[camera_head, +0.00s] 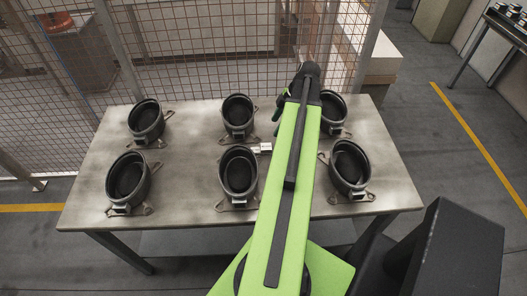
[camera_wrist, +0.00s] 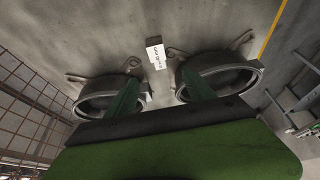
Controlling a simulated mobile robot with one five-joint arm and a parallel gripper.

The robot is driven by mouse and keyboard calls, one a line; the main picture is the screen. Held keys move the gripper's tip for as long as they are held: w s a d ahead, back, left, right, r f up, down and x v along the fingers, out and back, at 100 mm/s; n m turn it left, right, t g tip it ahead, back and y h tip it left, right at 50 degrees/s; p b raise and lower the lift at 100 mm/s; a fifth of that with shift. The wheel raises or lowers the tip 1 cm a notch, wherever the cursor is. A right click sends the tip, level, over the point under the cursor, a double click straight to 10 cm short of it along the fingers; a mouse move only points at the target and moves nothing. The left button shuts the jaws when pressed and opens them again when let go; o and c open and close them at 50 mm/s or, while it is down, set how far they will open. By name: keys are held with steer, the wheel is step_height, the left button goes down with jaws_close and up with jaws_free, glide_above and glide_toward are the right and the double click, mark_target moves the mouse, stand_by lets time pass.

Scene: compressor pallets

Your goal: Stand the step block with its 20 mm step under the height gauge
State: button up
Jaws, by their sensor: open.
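I see no thing that is clearly the step block or the height gauge. A small white plate with dark writing (camera_head: 262,148) lies near the middle of the table, close to my arm. It also shows in the wrist view (camera_wrist: 155,55), between two dark round housings, its writing too small to read surely. My gripper (camera_wrist: 161,88) is open and empty, its two green fingers well apart, with the white plate beyond them. In the head view the gripper end is mostly hidden by my green arm.
Several dark, open-topped round housings with metal feet, such as this front left one (camera_head: 127,178), stand in two rows on the grey table (camera_head: 190,165). Mesh fencing (camera_head: 205,45) stands behind it. A pale box-like stand (camera_head: 381,60) is behind right. Yellow floor lines (camera_head: 480,145) run alongside.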

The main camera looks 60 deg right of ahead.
steer(key=b, duration=0.8)
glide_toward(263, 147)
steer(key=x, duration=0.5)
steer(key=shift+s+a+f, duration=0.1)
steer(key=shift+f, duration=0.05)
steer(key=shift+a+f, duration=0.1)
steer(key=shift+f, duration=0.05)
steer(key=shift+w, duration=0.2)
steer(key=b+x, duration=0.5)
steer(key=shift+f, duration=0.1)
steer(key=shift+w, duration=0.1)
jaws_close()
